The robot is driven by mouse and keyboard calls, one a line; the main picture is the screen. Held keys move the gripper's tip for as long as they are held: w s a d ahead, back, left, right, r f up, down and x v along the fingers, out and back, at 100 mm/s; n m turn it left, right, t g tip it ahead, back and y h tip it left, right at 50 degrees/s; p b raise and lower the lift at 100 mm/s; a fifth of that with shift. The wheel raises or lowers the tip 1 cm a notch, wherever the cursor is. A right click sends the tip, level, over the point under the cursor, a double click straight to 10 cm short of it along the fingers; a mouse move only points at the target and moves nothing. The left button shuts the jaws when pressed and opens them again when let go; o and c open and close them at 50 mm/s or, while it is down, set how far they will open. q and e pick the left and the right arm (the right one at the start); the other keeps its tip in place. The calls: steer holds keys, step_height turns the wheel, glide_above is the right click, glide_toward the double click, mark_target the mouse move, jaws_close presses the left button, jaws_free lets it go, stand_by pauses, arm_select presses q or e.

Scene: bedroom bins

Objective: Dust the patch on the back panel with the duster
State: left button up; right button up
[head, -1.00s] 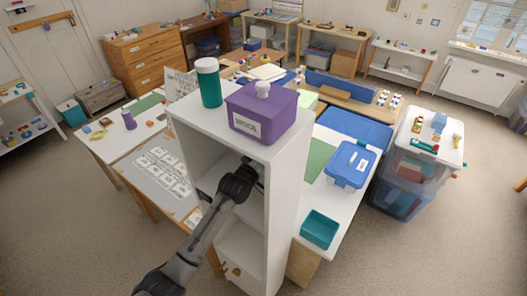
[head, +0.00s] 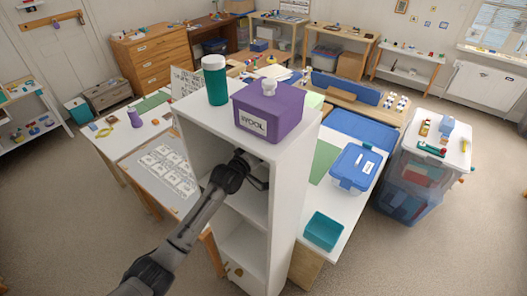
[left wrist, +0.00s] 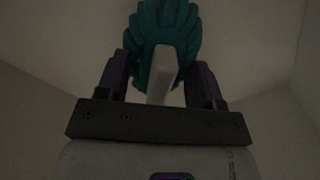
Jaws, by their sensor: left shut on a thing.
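My left gripper (head: 264,184) reaches into the upper opening of a white shelf unit (head: 286,215). In the left wrist view, my left gripper (left wrist: 160,88) is shut on the pale handle of the duster (left wrist: 165,35). The duster's teal, ribbed head points away from the gripper, toward the pale inner surface of the shelf. I cannot tell whether the head touches the back panel (left wrist: 235,45). No dust patch can be made out in the dim wrist view. The duster is hidden inside the shelf in the head view. My right gripper is not in view.
A purple lidded box (head: 268,112) and a teal jar with a white lid (head: 215,80) stand on the shelf's top. The shelf's side walls and boards closely surround the gripper. A teal bin (head: 323,231) and a blue box (head: 355,168) are on the table at right.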

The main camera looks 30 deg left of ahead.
arm_select(q)
steer(key=a+b, duration=0.2)
steer(key=a, duration=0.3)
steer(key=shift+w+a, duration=0.15)
steer(key=shift+a, duration=0.2)
steer(key=shift+r, duration=0.2)
steer(key=shift+d+r+p, duration=0.65)
steer(key=shift+d+p, duration=0.25)
steer(key=shift+p, duration=0.35)
steer(key=shift+d+r+p, duration=0.6)
steer(key=shift+d+p, duration=0.3)
steer(key=shift+p, duration=0.35)
